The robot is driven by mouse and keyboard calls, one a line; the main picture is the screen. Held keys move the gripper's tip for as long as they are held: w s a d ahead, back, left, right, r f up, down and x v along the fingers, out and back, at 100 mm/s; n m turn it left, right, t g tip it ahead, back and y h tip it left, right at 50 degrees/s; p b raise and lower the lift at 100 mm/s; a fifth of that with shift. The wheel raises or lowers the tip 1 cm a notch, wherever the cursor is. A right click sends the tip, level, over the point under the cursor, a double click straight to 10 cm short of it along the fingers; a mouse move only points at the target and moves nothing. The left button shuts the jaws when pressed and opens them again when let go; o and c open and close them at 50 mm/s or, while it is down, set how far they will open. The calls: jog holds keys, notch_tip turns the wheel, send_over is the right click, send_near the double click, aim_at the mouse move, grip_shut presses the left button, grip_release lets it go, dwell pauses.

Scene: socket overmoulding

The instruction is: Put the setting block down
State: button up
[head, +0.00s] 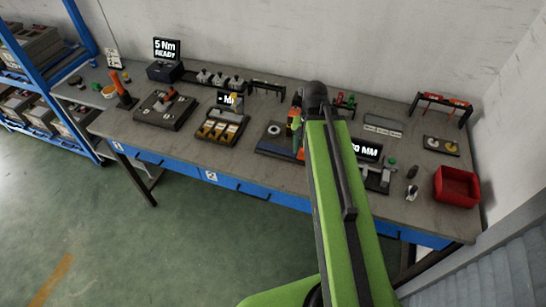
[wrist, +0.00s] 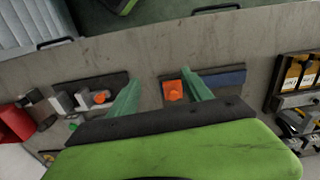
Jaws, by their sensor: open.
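My gripper (wrist: 160,80) is open, its two green fingers spread above the bench in the wrist view. An orange block (wrist: 173,91) shows between the fingers, close to the right one, at the end of a dark plate with a blue part (wrist: 228,78). I see no clear contact between finger and block. Grey blocks with an orange round piece (wrist: 102,96) sit on a dark fixture left of the left finger. I cannot tell for certain which piece is the setting block. In the head view my arm hides most of the gripper and part of the plate (head: 268,149).
A fixture with an MM display (head: 367,150) stands right of my arm, and a red bin (head: 456,187) at the bench's right end. A fixture with yellow slots (head: 218,131) stands left. The bench's front strip (head: 240,175) is largely clear.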

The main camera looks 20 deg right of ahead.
jog(key=a+n, duration=0.6)
jog(key=a, duration=0.8)
jog(key=shift+w+a+f+n+b, duration=0.15)
jog(key=shift+a+f+n+b, duration=0.05)
jog(key=shift+f+n+b, duration=0.15)
